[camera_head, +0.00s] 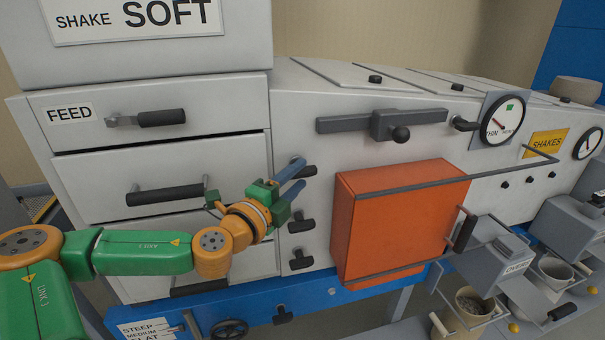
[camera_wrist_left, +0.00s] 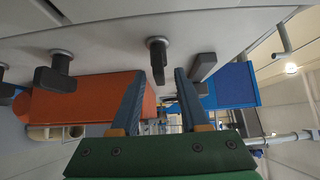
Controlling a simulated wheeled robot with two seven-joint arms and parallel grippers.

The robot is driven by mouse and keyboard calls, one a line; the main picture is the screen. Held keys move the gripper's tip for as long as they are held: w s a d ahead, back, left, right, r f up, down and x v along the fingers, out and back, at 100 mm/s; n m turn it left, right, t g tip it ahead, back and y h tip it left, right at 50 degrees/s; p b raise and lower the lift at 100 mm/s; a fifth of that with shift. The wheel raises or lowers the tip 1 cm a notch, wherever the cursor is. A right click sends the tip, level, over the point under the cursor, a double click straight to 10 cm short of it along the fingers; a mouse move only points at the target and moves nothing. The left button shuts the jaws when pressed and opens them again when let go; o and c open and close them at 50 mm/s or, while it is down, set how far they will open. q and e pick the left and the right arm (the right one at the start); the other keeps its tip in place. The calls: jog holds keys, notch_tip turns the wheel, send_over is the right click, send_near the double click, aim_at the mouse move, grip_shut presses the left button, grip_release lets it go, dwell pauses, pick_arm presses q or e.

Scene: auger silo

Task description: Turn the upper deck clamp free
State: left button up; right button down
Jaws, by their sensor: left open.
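The upper deck clamp (camera_head: 307,171) is a dark handle on the grey machine front, partly hidden behind my left gripper's fingers in the head view. My left gripper (camera_head: 296,181) is open, with its blue-grey fingers pointing at this clamp. In the left wrist view the clamp handle (camera_wrist_left: 158,62) appears between and just beyond the two fingertips (camera_wrist_left: 159,72). I cannot tell whether they touch it. Its bar looks narrow and upright there, while the neighbouring clamp (camera_wrist_left: 57,78) shows a wide bar. Two lower clamps (camera_head: 301,225) sit below it. My right gripper is not in view.
Drawers with dark handles (camera_head: 165,194) lie left of the clamps. An orange box (camera_head: 395,220) juts out on the right, with a grey rail across it. A sliding bar with a knob (camera_head: 398,127) is above. Cups and grey boxes (camera_head: 495,262) stand at lower right.

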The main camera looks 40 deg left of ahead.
pick_arm(q)
jog(key=shift+w+a+r+p, duration=0.25)
jog(key=shift+w+a+p, duration=0.05)
jog(key=shift+w+p, duration=0.35)
jog(key=shift+w+f, duration=0.15)
jog(key=shift+w, duration=0.35)
jog(key=shift+w+d+f, duration=0.1)
jog(key=shift+w+d, duration=0.05)
grip_shut()
